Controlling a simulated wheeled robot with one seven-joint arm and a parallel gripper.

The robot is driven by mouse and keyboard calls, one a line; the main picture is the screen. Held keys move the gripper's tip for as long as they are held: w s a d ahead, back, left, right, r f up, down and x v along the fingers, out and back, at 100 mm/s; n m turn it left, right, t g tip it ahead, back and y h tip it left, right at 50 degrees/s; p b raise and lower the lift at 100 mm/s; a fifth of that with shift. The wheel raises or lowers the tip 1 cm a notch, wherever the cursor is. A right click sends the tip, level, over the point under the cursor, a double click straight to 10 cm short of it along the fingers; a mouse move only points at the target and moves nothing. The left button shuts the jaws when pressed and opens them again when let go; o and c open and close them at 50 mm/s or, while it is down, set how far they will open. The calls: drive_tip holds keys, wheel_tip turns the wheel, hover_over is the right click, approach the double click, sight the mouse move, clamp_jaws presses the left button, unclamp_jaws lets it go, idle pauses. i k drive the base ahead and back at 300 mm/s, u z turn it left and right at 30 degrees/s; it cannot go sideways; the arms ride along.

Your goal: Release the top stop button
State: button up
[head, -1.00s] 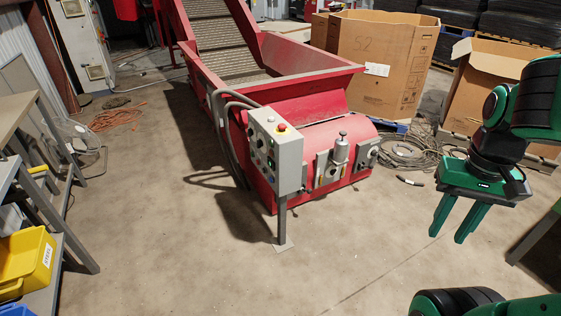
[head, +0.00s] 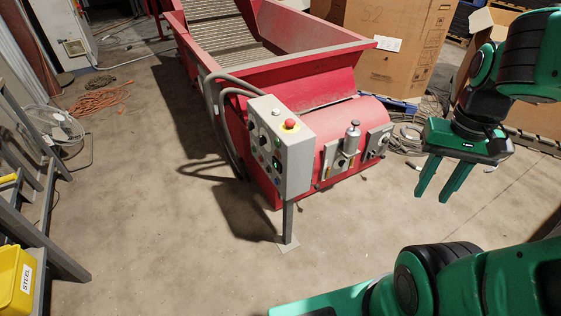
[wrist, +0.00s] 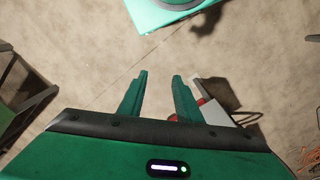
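The top stop button (head: 290,123) is a red mushroom head with a yellow base on the top face of the grey control box (head: 295,157). The box stands on a post in front of the red conveyor hopper. Whether the button is pressed in or raised cannot be told at this size. My gripper (head: 450,196) hangs to the right of the box, well apart from it, with its two green fingers pointing down. In the wrist view my gripper (wrist: 158,75) is open and empty, with bare floor between the fingers.
The red conveyor hopper (head: 310,88) fills the middle behind the box. Cardboard boxes (head: 385,45) stand behind it. A shelf with a yellow bin (head: 15,280) marked STEEL and a fan (head: 55,125) are at the left. The floor before the box is clear.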

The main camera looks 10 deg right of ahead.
sight(289, 122)
drive_tip(key=i, duration=1)
drive_tip(key=z, duration=0.1)
